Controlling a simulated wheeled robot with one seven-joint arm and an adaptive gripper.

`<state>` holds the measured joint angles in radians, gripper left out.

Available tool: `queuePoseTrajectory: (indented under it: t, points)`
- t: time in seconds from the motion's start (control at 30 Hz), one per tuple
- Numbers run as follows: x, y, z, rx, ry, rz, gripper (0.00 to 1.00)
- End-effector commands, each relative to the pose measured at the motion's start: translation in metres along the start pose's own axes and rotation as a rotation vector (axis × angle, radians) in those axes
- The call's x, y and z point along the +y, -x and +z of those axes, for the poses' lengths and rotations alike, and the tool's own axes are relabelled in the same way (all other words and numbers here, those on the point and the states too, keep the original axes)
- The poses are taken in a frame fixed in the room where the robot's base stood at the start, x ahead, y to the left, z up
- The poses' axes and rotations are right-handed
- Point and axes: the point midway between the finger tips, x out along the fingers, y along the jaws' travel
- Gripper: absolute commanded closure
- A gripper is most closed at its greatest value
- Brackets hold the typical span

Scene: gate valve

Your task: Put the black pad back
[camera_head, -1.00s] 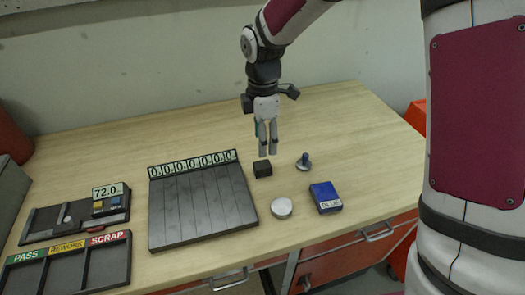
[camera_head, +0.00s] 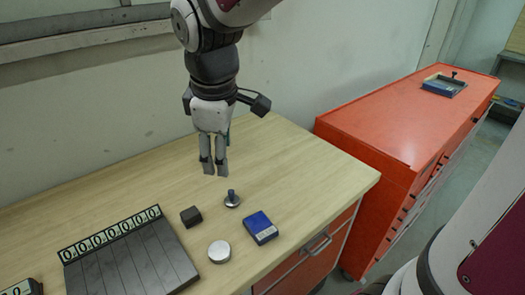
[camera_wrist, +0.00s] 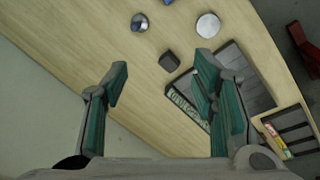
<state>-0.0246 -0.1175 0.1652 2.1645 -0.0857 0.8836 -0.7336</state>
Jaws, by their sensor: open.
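A small black block (camera_head: 191,216), the only loose black piece I see on the bench, sits on the wood right of the grooved dark board; I cannot tell if it is the black pad. It also shows in the wrist view (camera_wrist: 169,62). My gripper (camera_head: 214,172) hangs above the bench, fingers down, behind and slightly right of the block. In the wrist view its two teal-lined fingers (camera_wrist: 168,105) are wide apart with nothing between them. The block is beyond the fingertips and untouched.
A dark knobbed piece (camera_head: 232,200), a silver disc (camera_head: 219,252) and a blue box (camera_head: 261,228) stand near the block. The grooved board (camera_head: 130,262) with number tiles is at left. A red cabinet (camera_head: 400,125) at right bears a dark, blue-fronted tray (camera_head: 444,85).

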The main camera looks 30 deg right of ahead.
Motion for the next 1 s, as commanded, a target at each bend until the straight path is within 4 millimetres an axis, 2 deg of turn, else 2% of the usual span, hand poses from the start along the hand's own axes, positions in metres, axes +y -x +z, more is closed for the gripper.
queuePoseTrajectory:
  t: [0.03,0.2,0.5,0.7,1.0]
  points:
    - [-0.004,0.012,0.012,0.016,-0.076,0.022,0.47]
    - [-0.021,0.040,0.048,0.071,-0.347,0.070,0.47]
    - [-0.059,0.067,0.102,0.204,-0.789,0.101,0.47]
    - [-0.073,0.071,0.119,0.259,-0.949,0.094,0.47]
    - [-0.076,0.071,0.121,0.268,-0.980,0.090,0.47]
